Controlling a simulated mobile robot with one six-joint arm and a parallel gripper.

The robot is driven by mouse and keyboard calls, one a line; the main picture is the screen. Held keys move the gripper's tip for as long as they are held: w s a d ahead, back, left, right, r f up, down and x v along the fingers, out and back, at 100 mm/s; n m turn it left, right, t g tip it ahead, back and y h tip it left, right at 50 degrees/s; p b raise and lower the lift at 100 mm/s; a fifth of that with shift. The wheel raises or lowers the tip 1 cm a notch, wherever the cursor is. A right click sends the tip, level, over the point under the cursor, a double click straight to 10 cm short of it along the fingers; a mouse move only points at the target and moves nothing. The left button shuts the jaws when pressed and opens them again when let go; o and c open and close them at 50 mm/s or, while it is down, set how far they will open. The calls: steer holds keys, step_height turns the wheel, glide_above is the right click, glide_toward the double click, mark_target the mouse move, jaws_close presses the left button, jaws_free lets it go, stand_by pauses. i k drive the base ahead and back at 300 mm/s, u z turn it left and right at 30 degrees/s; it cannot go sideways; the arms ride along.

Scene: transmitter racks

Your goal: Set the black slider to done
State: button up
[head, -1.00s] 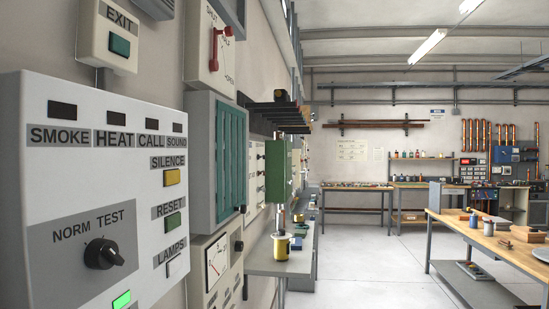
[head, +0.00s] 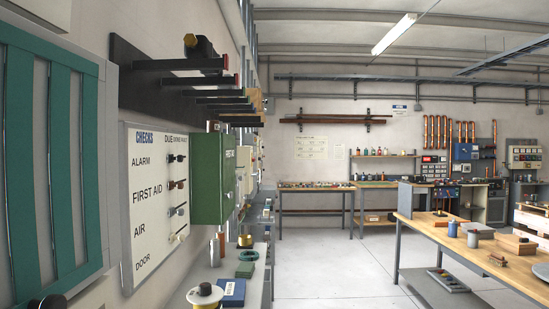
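A white board headed CHECKS (head: 147,225) hangs on the left wall, seen at a steep angle. Its rows read ALARM, FIRST AID, AIR and DOOR, each with a small slider at the right. The black slider (head: 174,158) is in the ALARM row. A brownish slider (head: 175,184) is in the FIRST AID row, and paler ones are below. A DUE heading stands above; the lettering after it is too small to read surely, and I cannot tell which position the black slider is in.
A green box (head: 207,178) juts from the wall just beyond the board. A dark rack with prongs (head: 185,80) sticks out above it. A narrow shelf below holds a spool (head: 205,296) and a blue box (head: 232,293). Open floor (head: 335,270) lies between the shelf and a workbench (head: 470,245) at right.

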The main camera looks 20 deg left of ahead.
mark_target(170, 158)
steer(key=u, duration=0.45)
steer(key=i, duration=1.8)
steer(key=u, duration=0.85)
steer(key=k, duration=0.65)
steer(key=u, duration=0.15)
steer(key=i, duration=0.7)
steer(key=z, duration=0.15)
